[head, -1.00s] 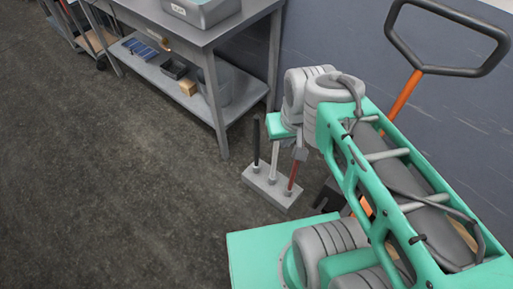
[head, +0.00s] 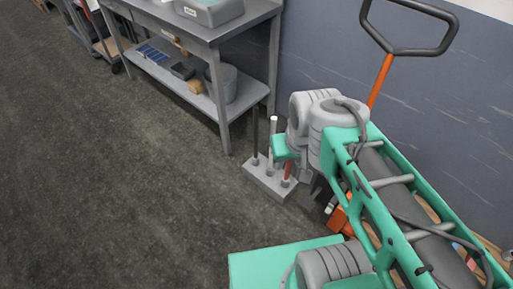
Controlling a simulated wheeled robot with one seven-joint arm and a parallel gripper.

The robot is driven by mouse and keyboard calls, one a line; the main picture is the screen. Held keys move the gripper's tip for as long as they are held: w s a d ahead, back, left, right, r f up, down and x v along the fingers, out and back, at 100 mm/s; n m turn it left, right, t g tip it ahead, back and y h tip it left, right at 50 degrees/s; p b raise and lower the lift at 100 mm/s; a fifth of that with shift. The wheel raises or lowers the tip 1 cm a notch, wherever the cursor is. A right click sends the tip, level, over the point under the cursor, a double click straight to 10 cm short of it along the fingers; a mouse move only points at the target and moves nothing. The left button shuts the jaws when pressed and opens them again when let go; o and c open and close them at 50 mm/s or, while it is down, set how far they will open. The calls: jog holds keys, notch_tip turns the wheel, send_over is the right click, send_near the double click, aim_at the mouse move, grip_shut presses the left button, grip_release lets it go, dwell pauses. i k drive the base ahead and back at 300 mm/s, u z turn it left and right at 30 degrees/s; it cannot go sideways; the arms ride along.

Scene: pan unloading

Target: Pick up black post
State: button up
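The black post (head: 255,136) stands upright at the left end of a grey block-shaped stand (head: 258,177) on the floor. A white post (head: 273,130) stands beside it, and a red post (head: 287,171) is at the right end. My green and grey arm reaches in from the lower right. Its wrist is just right of the posts in the picture and covers the upper part of the red post and part of the white one. The black post is in clear view.
A grey metal table (head: 180,30) with a lower shelf stands behind the stand, its near leg close to the black post. A pallet-jack-like handle (head: 372,90) with an orange shaft rises by the wall (head: 450,120). The floor at left is clear.

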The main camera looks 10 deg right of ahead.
aim_at(255, 107)
jog(key=u, duration=0.55)
jog(key=i, duration=0.7)
jog(key=u, duration=0.5)
jog(key=i, duration=1.25)
jog(key=z, duration=0.55)
